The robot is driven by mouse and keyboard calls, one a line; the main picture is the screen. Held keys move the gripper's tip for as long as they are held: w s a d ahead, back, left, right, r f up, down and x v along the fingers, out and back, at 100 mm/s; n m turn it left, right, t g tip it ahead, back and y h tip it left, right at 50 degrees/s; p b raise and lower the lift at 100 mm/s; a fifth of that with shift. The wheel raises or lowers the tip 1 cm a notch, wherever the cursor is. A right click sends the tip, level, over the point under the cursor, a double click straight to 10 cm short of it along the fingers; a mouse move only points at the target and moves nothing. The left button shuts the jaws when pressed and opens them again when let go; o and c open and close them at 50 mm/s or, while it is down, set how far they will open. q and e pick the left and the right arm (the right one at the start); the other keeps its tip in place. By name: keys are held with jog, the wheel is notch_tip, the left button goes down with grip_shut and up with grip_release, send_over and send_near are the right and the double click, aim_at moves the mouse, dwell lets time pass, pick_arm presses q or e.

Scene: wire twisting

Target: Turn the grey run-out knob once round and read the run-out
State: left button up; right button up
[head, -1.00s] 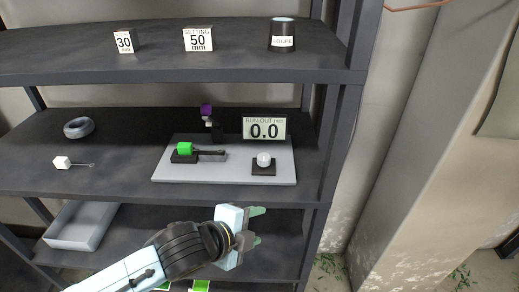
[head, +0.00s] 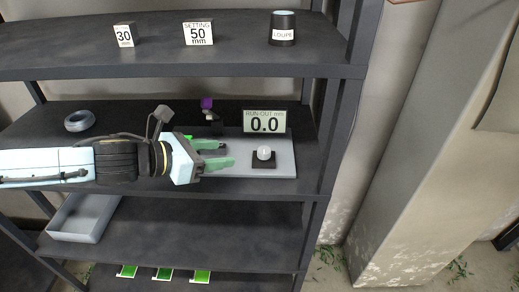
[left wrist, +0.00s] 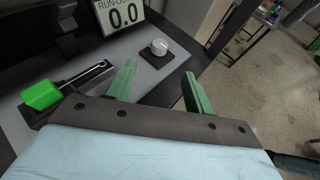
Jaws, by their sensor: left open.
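The grey run-out knob (head: 264,153) is a pale round knob on a small black base on the grey plate (head: 281,169). It also shows in the left wrist view (left wrist: 159,47), ahead of the fingers and between their lines. The run-out display (head: 264,121) behind it reads 0.0. My left gripper (head: 221,154) is open and empty, left of the knob and apart from it, with green fingers pointing towards it. It also shows in the left wrist view (left wrist: 160,88). My left arm hides the left part of the plate in the head view. My right gripper is not in view.
A green block (left wrist: 41,93) with a metal rod lies on the plate in the left wrist view. A purple-topped post (head: 207,106) stands behind my gripper. A grey ring (head: 79,121) lies left.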

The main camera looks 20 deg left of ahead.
aim_at(264, 150)
pick_arm(q)
jog(key=x, duration=1.2)
jog(key=shift+w+d+f+p, duration=0.2)
jog(key=shift+w+d+p, duration=0.1)
jog(key=shift+p, duration=0.1)
jog(key=shift+a, duration=0.1)
jog(key=c, duration=1)
